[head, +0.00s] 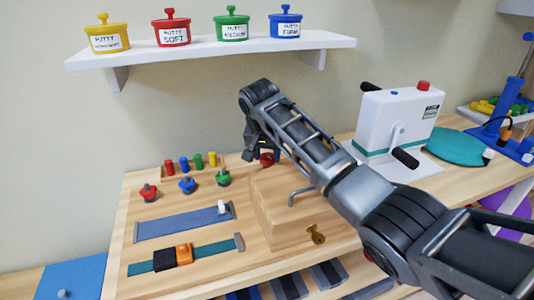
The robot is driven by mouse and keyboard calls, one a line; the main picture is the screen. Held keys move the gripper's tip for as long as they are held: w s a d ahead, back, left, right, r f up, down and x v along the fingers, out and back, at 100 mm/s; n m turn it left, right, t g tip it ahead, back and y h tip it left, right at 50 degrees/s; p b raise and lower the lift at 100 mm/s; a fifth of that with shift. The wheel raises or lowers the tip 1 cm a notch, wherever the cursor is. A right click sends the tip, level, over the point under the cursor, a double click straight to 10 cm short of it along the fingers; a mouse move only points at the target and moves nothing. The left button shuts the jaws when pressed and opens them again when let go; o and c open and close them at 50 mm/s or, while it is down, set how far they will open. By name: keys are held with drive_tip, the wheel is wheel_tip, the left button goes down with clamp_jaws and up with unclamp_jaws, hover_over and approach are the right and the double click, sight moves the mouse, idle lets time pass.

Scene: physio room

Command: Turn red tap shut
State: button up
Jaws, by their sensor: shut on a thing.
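The red tap (267,159) shows as a small red patch at the back of the raised wooden block on the board. My gripper (262,155) points down over it from above, and its fingers are shut on it. The fingers and wrist hide much of the tap, so I cannot tell how far its handle is turned.
Red (149,193), blue (187,185) and green (223,178) knobs stand on the board left of the block. A bent metal handle (300,196) and a brass key (315,234) are on the block. A white hand-crank machine (395,122) stands right of my arm. A shelf (220,46) with putty tubs hangs above.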

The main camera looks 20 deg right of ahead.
drive_tip(key=shift+a+r+m+p, duration=0.1)
drive_tip(key=shift+m+p, duration=0.35)
drive_tip(key=shift+m, duration=0.15)
drive_tip(key=shift+w+m+g+h, duration=0.1)
drive_tip(key=shift+m+g+h, duration=0.35)
drive_tip(key=shift+m, duration=0.45)
drive_tip(key=o, duration=1)
